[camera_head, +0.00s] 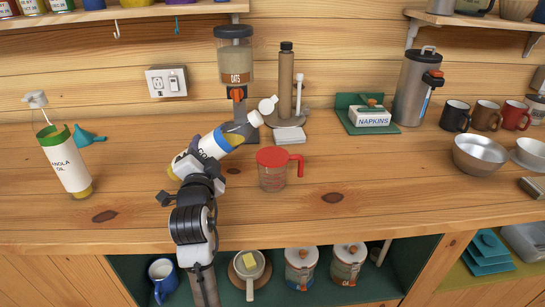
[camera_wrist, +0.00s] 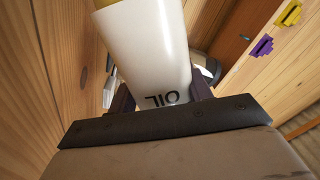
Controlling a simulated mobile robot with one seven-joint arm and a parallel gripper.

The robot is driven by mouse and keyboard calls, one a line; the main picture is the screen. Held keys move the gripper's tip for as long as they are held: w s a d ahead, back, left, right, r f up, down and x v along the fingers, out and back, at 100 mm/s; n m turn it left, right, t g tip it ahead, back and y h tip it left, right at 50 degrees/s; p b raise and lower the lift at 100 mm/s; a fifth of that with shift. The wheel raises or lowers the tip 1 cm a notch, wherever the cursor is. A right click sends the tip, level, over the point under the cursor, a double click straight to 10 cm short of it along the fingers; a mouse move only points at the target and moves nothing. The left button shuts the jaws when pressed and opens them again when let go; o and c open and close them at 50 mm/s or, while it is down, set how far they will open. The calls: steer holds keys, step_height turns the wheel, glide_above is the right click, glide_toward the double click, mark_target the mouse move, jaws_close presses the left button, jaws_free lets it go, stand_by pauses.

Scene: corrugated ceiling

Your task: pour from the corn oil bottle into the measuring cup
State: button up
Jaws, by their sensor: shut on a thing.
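The corn oil bottle (camera_head: 211,146) has a white label, a blue band and yellow oil. It is tilted, with its white cap end up and to the right, above the counter. My gripper (camera_head: 203,168) is shut on its lower body. The measuring cup (camera_head: 272,179) is clear with a red top and red handle. It stands upright on the counter, right of my gripper and below the bottle's mouth. No stream of oil is visible.
A canola oil bottle (camera_head: 67,165) stands at left beside a teal funnel (camera_head: 88,136). A metal bowl (camera_head: 479,154) and mugs are at right. The front counter is clear.

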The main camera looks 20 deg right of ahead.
steer(key=shift+w+a+f+m+b, duration=0.15)
steer(key=shift+a+f+m+b, duration=0.35)
steer(key=shift+m+b, duration=0.45)
stand_by(0.3)
steer(key=shift+w+a+r+m+h+b, duration=0.15)
steer(key=shift+a+m+h+b, duration=0.2)
steer(key=shift+m, duration=0.5)
stand_by(0.6)
steer(key=shift+d+r+m, duration=0.2)
steer(key=shift+r+m, duration=0.25)
steer(key=shift+r, duration=0.05)
steer(key=shift+d+r+m, duration=0.15)
steer(key=shift+r+m, duration=0.3)
steer(key=shift+r, duration=0.05)
stand_by(0.3)
steer(key=shift+r+m+b, duration=0.4)
steer(key=shift+m+b, duration=0.2)
steer(key=shift+m, duration=0.3)
stand_by(0.6)
steer(key=shift+r+m, duration=0.6)
steer(key=shift+r, duration=0.1)
stand_by(1.8)
